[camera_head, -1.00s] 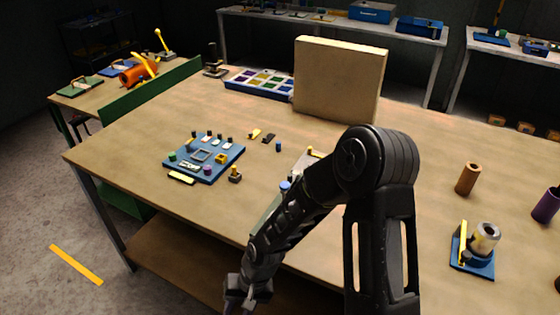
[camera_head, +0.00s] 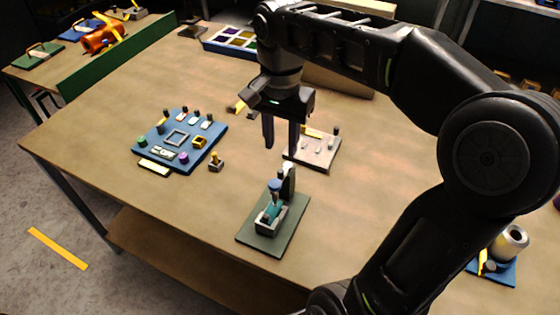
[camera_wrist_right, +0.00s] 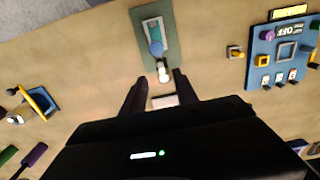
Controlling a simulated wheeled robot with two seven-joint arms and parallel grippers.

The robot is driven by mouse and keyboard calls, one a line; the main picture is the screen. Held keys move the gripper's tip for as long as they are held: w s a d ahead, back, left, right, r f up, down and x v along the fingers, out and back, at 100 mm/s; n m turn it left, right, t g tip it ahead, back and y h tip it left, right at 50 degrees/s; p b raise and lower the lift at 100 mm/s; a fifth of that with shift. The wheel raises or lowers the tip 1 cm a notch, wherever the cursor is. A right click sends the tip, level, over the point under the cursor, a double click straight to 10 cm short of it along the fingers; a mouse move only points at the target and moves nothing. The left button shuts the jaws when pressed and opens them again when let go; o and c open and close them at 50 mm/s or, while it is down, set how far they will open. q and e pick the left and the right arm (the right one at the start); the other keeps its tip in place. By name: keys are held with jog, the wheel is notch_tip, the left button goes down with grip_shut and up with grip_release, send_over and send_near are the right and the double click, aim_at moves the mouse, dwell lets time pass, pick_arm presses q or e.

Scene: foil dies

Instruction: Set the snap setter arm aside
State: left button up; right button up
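The snap setter (camera_head: 290,232) stands on the front middle of the table: a green base plate with a grey and teal body, a blue round knob (camera_head: 273,185) and a pale upright post with a dark part. It also shows at the top of the right wrist view (camera_wrist_right: 147,30). My right gripper (camera_head: 281,148) points down above and behind the setter, open and empty, apart from it. In the right wrist view its fingers (camera_wrist_right: 160,80) are spread, with the setter's post just beyond the tips. My left gripper is not in view.
A blue board with small parts (camera_head: 216,140) lies left of the setter, with a small yellow-topped piece (camera_head: 216,163) beside it. A pale plate (camera_head: 322,154) lies behind the setter. A blue fixture with a metal cylinder (camera_head: 508,270) stands at right. Bare table lies left of the setter.

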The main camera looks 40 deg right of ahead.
aim_at(281, 170)
jog(key=shift+f+p, duration=0.3)
jog(key=shift+f, duration=3.65)
jog(key=shift+c, duration=0.2)
grip_shut()
